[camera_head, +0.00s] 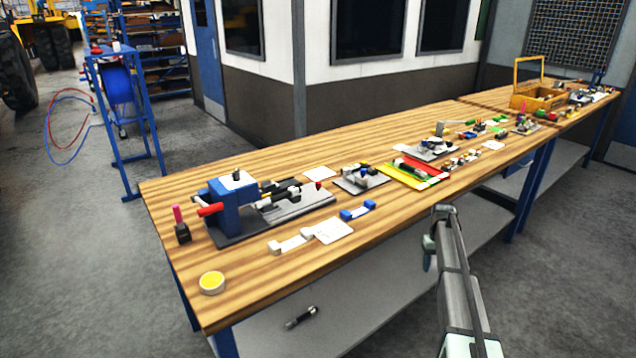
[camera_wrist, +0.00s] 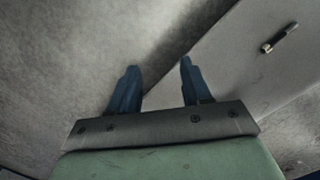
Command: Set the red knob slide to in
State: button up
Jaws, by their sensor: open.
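I cannot tell for certain which part is the red knob slide. A red cylindrical knob (camera_head: 210,210) sticks out to the left of a blue block (camera_head: 236,200) on a dark grey base plate at the near left of the bench. A smaller red knob (camera_head: 318,185) shows at the right end of the same fixture. How far any slide is in or out is too small to read. My gripper (camera_wrist: 160,66) is open and empty in the wrist view, over the floor and lower shelf. In the head view my arm stands in front of the bench, right of and apart from the fixture.
The wooden bench (camera_head: 256,287) carries a pink-topped piece (camera_head: 178,222), a yellow-topped disc (camera_head: 212,282), white cards, a blue bracket (camera_head: 357,210) and several fixtures further right. A dark cylinder (camera_head: 300,317) lies on the lower shelf (camera_head: 350,318). The bench's near left corner is mostly clear.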

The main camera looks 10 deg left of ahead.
jog(key=w+d+r+t, duration=0.1)
jog(key=w+d+r, duration=0.1)
jog(key=w+r, duration=0.45)
jog(key=w+d+r, duration=0.1)
jog(key=w+r, duration=0.2)
jog(key=r, duration=0.7)
notch_tip(320, 180, up, 19)
jog(key=n, duration=1.1)
send_over(318, 182)
notch_tip(318, 182, down, 13)
jog(key=shift+f, duration=0.15)
jog(key=shift+c, duration=0.4)
grip_shut()
